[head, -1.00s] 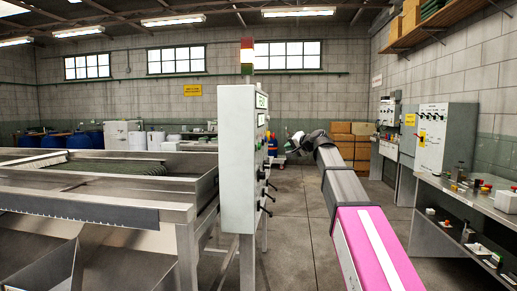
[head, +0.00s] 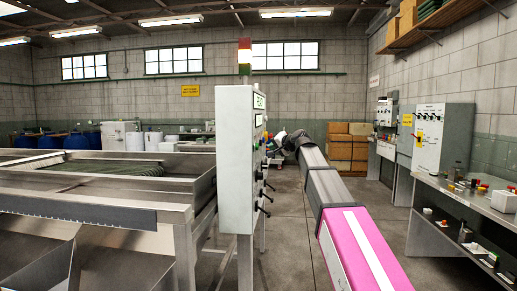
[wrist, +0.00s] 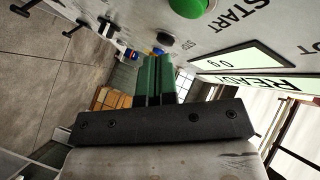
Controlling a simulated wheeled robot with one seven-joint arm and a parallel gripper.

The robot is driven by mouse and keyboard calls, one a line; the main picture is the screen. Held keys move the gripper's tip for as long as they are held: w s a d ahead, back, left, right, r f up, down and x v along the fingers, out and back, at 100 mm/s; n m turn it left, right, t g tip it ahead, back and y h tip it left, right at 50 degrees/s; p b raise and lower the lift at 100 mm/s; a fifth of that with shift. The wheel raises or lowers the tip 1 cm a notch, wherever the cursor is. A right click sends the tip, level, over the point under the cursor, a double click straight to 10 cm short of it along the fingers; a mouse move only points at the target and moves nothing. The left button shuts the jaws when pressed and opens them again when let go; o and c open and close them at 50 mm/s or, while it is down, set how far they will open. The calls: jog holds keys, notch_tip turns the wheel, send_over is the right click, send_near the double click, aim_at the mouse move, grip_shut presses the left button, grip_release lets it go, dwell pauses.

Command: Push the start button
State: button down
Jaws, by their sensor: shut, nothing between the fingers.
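The round green start button (wrist: 188,6) sits at the top edge of the wrist view, beside the word START on the grey panel, partly cut off. My gripper (wrist: 159,62) has its green fingers together, with nothing between them. The fingertips are near the panel face, below and to the left of the green button in the picture. I cannot tell how far they are from the panel surface. In the head view the control box (head: 236,160) is seen nearly edge-on, so the button cannot be made out.
A dark button (wrist: 166,39) and a blue one are close to the fingertips. Lit displays (wrist: 262,80) are on the panel to the right. Black handles (head: 265,199) stick out below. A metal bench (head: 470,205) with small parts stands at right; the floor between is clear.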

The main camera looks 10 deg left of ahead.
jog(key=shift+a, duration=1.2)
jog(key=shift+a, duration=0.1)
dwell(1.1)
jog(key=shift+a, duration=0.35)
jog(key=shift+w+a, duration=0.1)
jog(key=shift+a, duration=0.4)
dwell(0.8)
dwell(0.4)
jog(key=shift+d, duration=0.95)
jog(key=d, duration=0.5)
